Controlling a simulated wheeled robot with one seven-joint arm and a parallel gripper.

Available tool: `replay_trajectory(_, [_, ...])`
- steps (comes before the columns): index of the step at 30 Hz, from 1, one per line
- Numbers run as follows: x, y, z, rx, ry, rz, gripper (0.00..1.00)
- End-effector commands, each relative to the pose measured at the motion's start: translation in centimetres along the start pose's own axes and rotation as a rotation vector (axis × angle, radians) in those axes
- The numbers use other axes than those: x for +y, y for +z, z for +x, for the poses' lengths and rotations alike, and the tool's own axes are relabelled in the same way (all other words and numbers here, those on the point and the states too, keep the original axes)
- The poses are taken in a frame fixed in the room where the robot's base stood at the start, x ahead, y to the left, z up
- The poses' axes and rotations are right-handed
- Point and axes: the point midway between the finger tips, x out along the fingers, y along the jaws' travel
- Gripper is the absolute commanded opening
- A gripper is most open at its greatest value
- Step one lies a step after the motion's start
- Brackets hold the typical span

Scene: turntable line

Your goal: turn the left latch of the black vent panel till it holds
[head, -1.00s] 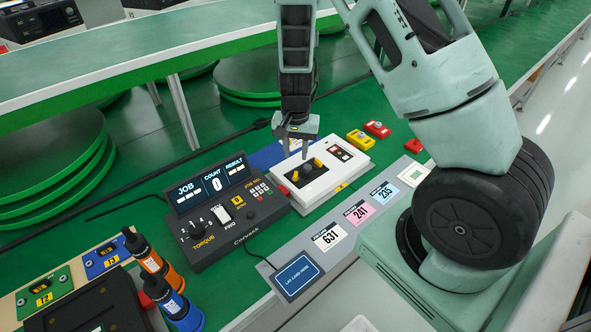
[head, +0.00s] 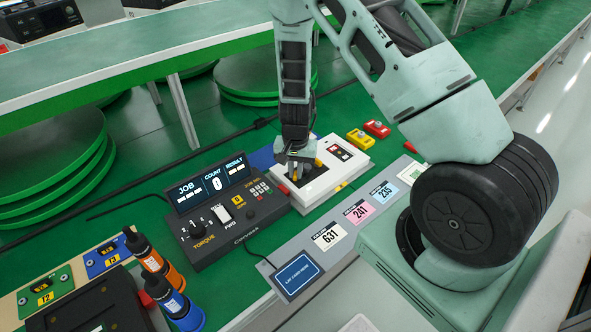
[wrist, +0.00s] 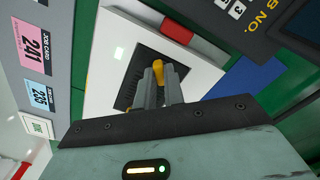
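The black vent panel (wrist: 131,82) sits in the top of a white housing (wrist: 107,50). In the head view the white housing (head: 337,178) stands right of the torque controller, and my gripper hides much of the panel. My gripper (head: 296,176) points down over the panel's left side, at the left yellow latch. In the wrist view my gripper (wrist: 160,88) has its two fingers a little apart, with the yellow latch (wrist: 180,69) at their tips. Contact with the latch cannot be made out. The right yellow latch (head: 318,162) is partly visible behind the fingers.
The torque controller (head: 228,215) stands close on the left. A blue sheet (wrist: 243,78) lies beside the housing. Yellow (head: 360,138) and red (head: 377,129) blocks lie behind right. Job cards (head: 329,236) line the front strip. Two bottle-like tools (head: 150,258) stand front left.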

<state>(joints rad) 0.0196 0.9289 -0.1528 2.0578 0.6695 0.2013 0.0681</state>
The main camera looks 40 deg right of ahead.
Motion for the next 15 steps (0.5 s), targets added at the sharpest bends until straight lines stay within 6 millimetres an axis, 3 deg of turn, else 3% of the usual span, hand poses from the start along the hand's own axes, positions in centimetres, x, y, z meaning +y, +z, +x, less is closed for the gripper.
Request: replay_trajectory(15, [-0.01,0.0,-0.07,0.0,0.001,0.11,0.0])
